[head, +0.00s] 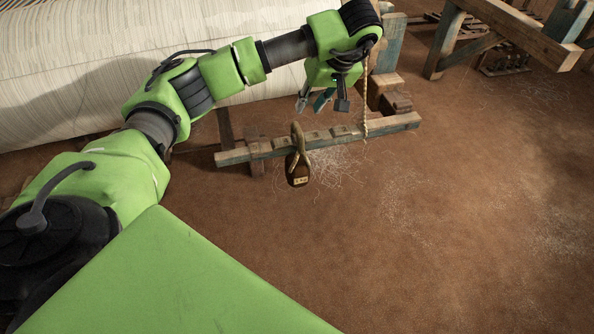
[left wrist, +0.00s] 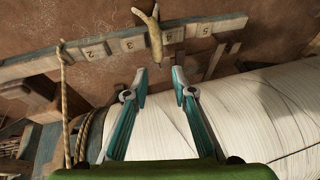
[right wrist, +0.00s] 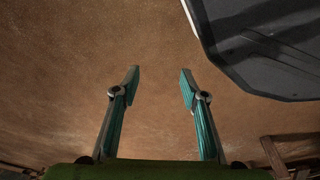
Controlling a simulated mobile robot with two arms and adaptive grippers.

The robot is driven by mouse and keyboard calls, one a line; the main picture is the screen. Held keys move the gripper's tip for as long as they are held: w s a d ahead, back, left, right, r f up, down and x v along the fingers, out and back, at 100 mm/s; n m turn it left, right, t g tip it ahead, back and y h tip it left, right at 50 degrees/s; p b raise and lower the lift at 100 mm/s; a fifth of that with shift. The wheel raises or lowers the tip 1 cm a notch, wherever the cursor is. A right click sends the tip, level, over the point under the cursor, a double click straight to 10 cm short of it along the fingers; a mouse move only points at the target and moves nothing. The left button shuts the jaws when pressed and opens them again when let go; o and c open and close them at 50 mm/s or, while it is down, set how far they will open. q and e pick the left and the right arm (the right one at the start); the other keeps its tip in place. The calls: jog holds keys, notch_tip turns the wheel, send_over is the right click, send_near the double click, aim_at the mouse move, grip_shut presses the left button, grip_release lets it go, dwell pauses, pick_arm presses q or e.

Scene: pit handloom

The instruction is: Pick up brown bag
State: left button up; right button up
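The brown bag (head: 299,169) hangs by its strap from a wooden rail (head: 232,156) in the head view. In the left wrist view, a tan strap or bag part (left wrist: 154,36) lies over the numbered rail (left wrist: 189,29) at the top; the rest of the bag is hard to make out there. My left gripper (head: 312,101) is above and slightly right of the bag, apart from it. The left wrist view shows its two teal fingers (left wrist: 159,79) spread and empty. My right gripper (right wrist: 159,76) is open and empty over bare floor, and is not visible in the head view.
A large white thread-wound roll (head: 90,55) lies behind my left arm. Wooden loom frames (head: 500,30) stand at the upper right. The brown floor (head: 450,220) at right is clear apart from loose threads.

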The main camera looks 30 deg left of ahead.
aim_at(298, 126)
pick_arm(q)
jog(key=x, duration=0.6)
jog(key=shift+a+f+b, duration=0.2)
jog(key=shift+f+b, duration=0.1)
jog(key=shift+f, duration=0.05)
jog(key=x, duration=0.6)
jog(key=shift+w+f+b, duration=0.15)
jog(key=shift+f+b, duration=0.1)
jog(key=shift+b, duration=0.15)
jog(key=shift+d, duration=0.1)
grip_shut()
jog(key=shift+w+r, duration=0.1)
jog(key=shift+r, duration=0.05)
pick_arm(e)
jog(key=w+r, duration=0.1)
jog(key=r, duration=0.2)
jog(key=w+r, duration=0.1)
jog(key=shift+w+a+r, duration=0.2)
jog(key=shift+w+r, duration=0.1)
jog(key=shift+w, duration=0.05)
